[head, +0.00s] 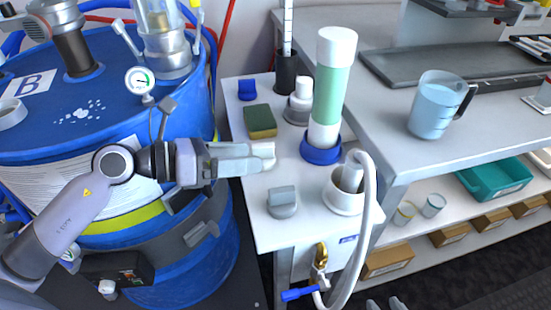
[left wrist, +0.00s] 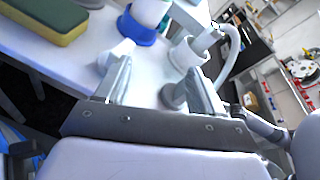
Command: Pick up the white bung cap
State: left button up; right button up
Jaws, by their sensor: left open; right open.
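The white bung cap (head: 265,149) is a small pale piece on the white stand top, at the tips of my left gripper (head: 258,158). It is partly hidden by the fingers in the head view. In the left wrist view the cap (left wrist: 121,50) shows just beyond the left finger's tip, left of the middle of the gap. My left gripper (left wrist: 160,78) is open, its fingers apart; I cannot tell whether a finger touches the cap. My right gripper (head: 385,304) is open at the bottom edge of the head view, away from the cap.
A grey knob (head: 283,201) stands close in front of the left gripper. A green-white cylinder in a blue base (head: 320,150), a white holder with hose (head: 343,194) and a sponge (head: 260,121) are nearby. The blue drum (head: 120,60) lies left; a jug (head: 438,105) stands right.

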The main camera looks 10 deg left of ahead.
aim_at(263, 150)
pick_arm(q)
jog(key=w+f+m+y, duration=0.1)
jog(key=w, duration=0.1)
jog(key=w+d+f+m+y, duration=0.1)
jog(key=w, duration=0.1)
jog(key=w+d+f+m+y, duration=0.1)
jog(key=w, duration=0.1)
jog(key=shift+w+d+f, duration=0.1)
jog(key=shift+d+f, duration=0.1)
jog(key=shift+f, duration=0.1)
jog(key=shift+w+d+f, duration=0.3)
jog(key=shift+d+f, duration=0.05)
grip_shut()
